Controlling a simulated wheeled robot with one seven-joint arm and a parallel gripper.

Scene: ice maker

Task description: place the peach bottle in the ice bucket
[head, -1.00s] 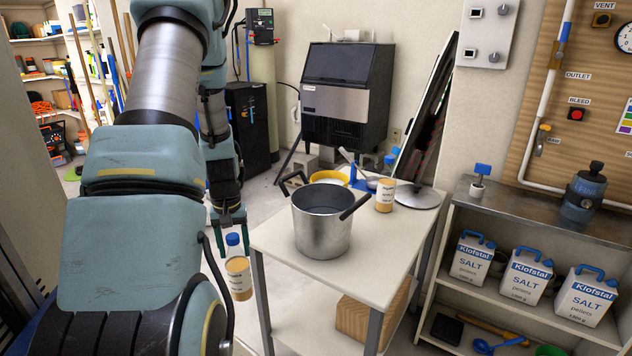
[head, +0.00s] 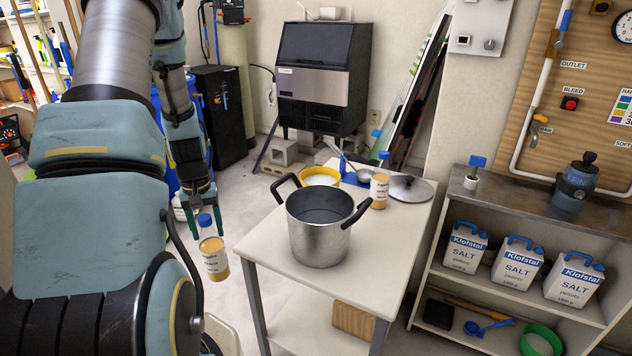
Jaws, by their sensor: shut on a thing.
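My gripper (head: 205,207) points down at the left of the table and is shut on the peach bottle (head: 214,257) near its blue cap. The bottle has a pale label and orange-tan contents. It hangs slightly tilted in the air, beside the table's left edge and apart from it. The likely ice bucket, a silver metal pot (head: 319,240) with two black handles, stands upright and open on the table, to the right of the bottle. Its inside looks grey; I cannot make out its contents.
The pale table (head: 375,270) has bare room in front of the pot. Behind it stand a yellow bowl (head: 308,182) with white contents, a second blue-capped bottle (head: 381,187) and a round metal lid (head: 412,188). A shelf with salt packs (head: 517,266) is at the right.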

